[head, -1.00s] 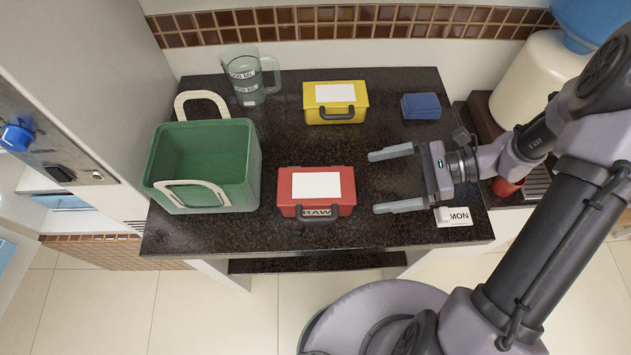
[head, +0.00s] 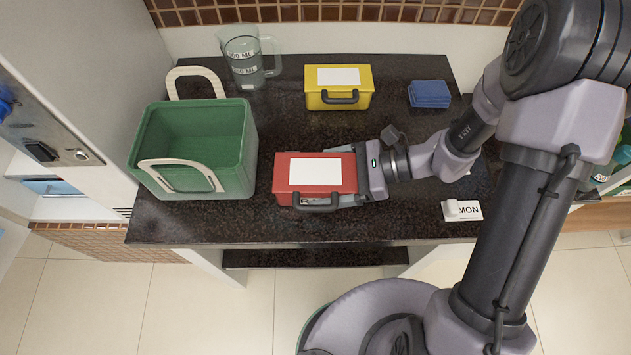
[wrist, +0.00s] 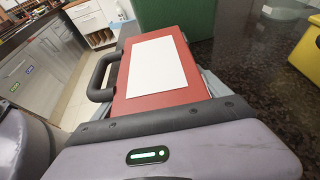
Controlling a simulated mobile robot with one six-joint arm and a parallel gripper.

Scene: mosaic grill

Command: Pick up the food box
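A red food box (head: 283,176) with a white label on its lid and a dark front handle sits on the dark counter. It fills the middle of the wrist view (wrist: 150,88). My gripper (head: 346,173) is at the right end of the red box, with one finger along its back side and one along its front. The fingers are close to the sides; whether they press on the box cannot be told. A yellow food box (head: 318,100) with a white label and dark handle stands behind, apart from my gripper.
A green open basket (head: 240,165) with two pale handles stands close left of the red box. A clear measuring jug (head: 243,60) is at the back left. Blue folded cloths (head: 429,94) lie at the back right. A white MON sign (head: 463,210) lies near the front right.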

